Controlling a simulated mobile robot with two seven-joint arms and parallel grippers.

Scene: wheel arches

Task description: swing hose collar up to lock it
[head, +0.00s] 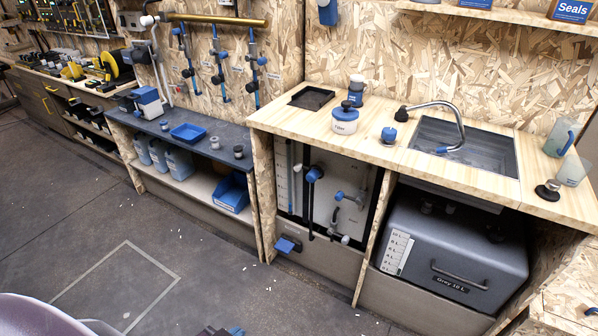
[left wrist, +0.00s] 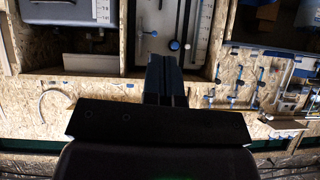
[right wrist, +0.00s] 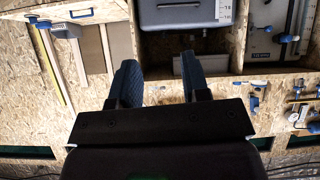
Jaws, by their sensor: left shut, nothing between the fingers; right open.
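A pale tank (head: 325,190) stands in the open bay under the counter. On its front are a blue fitting (head: 314,174) with a dark pipe or hose hanging down, and a second blue-and-grey fitting (head: 341,196) to its right. I cannot tell which part is the hose collar or how it is turned. The tank front also shows at the top of the left wrist view (left wrist: 160,25). My left gripper (left wrist: 167,62) is shut and empty, apart from the fittings. My right gripper (right wrist: 160,65) is open and empty, facing the grey tank's bay.
A grey tank (head: 455,250) with a handle fills the right bay. A wooden divider (head: 376,235) separates the bays. A blue-topped block (head: 288,244) sticks out low at the left bay. The counter (head: 385,150) carries a sink and bottles. The floor (head: 200,225) in front is mostly clear.

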